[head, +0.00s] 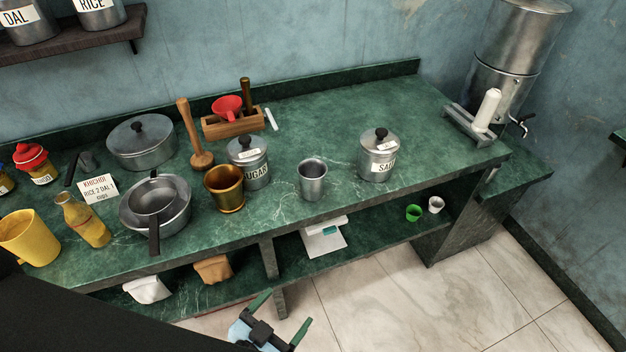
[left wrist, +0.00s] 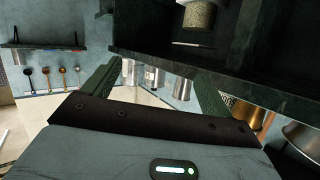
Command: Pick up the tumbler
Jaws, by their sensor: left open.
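The tumbler is a plain steel cup (head: 312,181) standing upright near the front edge of the green counter, between the sugar jar and the salt jar. My left gripper (head: 283,312) is open and empty, with green fingers spread. It is in front of the counter and below its top, well apart from the tumbler. The left wrist view is upside down. It shows both fingers (left wrist: 157,75) apart, and a steel vessel (left wrist: 183,88) beyond the counter edge that looks like the tumbler. My right gripper is not seen.
The sugar jar (head: 250,165) and brass cup (head: 224,190) stand left of the tumbler, the salt jar (head: 378,158) right of it. The counter (head: 330,120) is clear behind. A lower shelf (head: 372,230) runs beneath, with a green cup (head: 413,213). A steel dispenser (head: 500,75) stands far right.

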